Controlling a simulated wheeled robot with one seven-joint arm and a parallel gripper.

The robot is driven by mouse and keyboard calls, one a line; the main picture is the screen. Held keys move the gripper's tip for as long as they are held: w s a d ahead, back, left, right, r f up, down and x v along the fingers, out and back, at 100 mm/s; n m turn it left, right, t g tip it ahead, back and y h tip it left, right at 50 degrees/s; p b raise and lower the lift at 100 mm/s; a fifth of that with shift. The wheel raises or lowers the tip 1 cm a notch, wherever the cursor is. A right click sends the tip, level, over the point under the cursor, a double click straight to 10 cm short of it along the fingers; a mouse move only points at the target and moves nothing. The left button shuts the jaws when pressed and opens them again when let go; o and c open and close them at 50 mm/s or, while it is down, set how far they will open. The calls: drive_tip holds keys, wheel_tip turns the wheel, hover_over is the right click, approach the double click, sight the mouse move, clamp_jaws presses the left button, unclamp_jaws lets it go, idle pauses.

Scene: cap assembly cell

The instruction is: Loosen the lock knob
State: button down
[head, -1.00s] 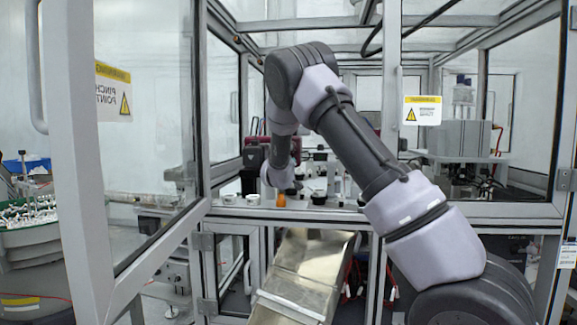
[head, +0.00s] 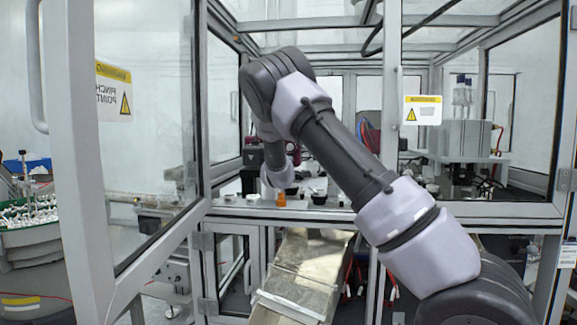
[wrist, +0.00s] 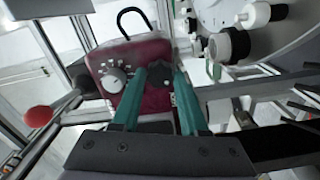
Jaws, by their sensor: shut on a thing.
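The lock knob is the dark, lobed knob (wrist: 159,73) on the front of a maroon box (wrist: 120,58) in the wrist view. My gripper (wrist: 161,82) has green fingers on both sides of this knob and is shut on it. The fingers hide the sides of the knob, and I cannot tell how far it has been turned. In the head view my arm hides the gripper and the knob. Only a small part of the maroon box (head: 252,156) shows there.
A silver dial (wrist: 113,80) sits left of the knob. A red ball-ended lever (wrist: 39,116) is at the left, and a white-and-black round fitting (wrist: 230,46) is at the right. An orange item (head: 281,200) and black cups (head: 318,196) stand on the cell's ledge.

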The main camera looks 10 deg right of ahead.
drive_tip(key=shift+f, duration=0.1)
idle(0.3)
drive_tip(key=shift+c, duration=2.2)
unclamp_jaws()
drive_tip(key=v, duration=1)
drive_tip(key=shift+s, duration=0.4)
drive_tip(key=shift+a, duration=0.1)
